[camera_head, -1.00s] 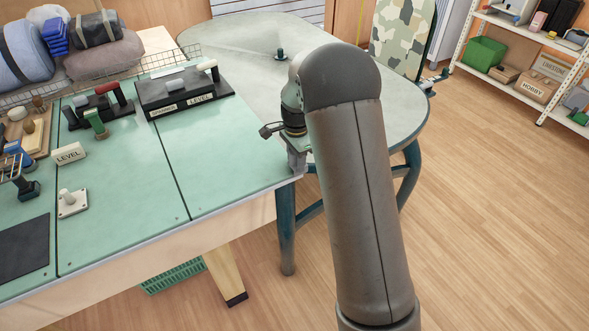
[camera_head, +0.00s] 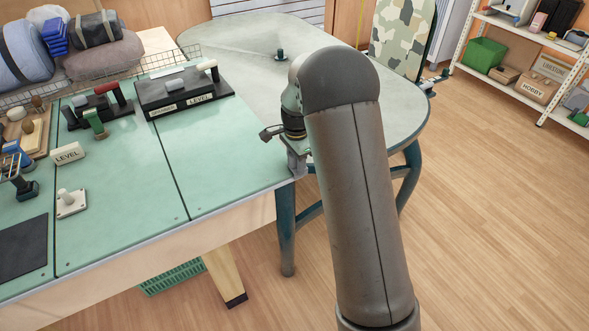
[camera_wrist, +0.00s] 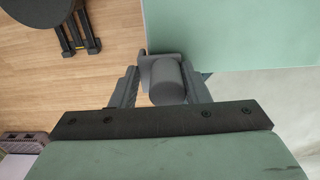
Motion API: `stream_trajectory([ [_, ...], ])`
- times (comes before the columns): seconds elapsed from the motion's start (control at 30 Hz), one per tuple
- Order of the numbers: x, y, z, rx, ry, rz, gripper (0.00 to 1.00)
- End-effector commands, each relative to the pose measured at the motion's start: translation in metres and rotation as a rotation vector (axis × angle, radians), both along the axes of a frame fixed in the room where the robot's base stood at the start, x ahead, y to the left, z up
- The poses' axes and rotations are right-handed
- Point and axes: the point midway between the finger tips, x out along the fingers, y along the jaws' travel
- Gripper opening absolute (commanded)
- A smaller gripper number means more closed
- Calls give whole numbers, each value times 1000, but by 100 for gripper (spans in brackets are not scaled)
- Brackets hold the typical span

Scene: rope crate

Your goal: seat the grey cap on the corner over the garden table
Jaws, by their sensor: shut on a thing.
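The grey cap (camera_wrist: 165,82), with a rounded cylindrical knob, is between the two fingers of my gripper (camera_wrist: 160,86) in the wrist view. My gripper is shut on it. The cap overlaps the corner of the green-topped bench (camera_wrist: 230,35); I cannot tell whether it touches or sits fully down. In the head view my gripper (camera_head: 297,160) is at the bench's right front corner, beside the garden table (camera_head: 370,125), and my arm hides part of it. The garden table's pale top also shows in the wrist view (camera_wrist: 265,110).
Open wooden floor lies to the right. A stool (camera_wrist: 35,10) shows in the wrist view.

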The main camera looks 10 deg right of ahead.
Motion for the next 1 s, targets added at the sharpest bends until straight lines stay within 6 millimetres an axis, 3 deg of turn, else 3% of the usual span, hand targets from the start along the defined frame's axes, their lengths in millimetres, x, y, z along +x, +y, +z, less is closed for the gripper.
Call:
stream_trajectory([
  [0.67,0,0,-6,0,0,0,10],
  [0.7,0,0,-6,0,0,0,47],
  [0.77,0,0,-6,0,0,0,64],
  [1.0,0,0,-7,0,0,0,67],
])
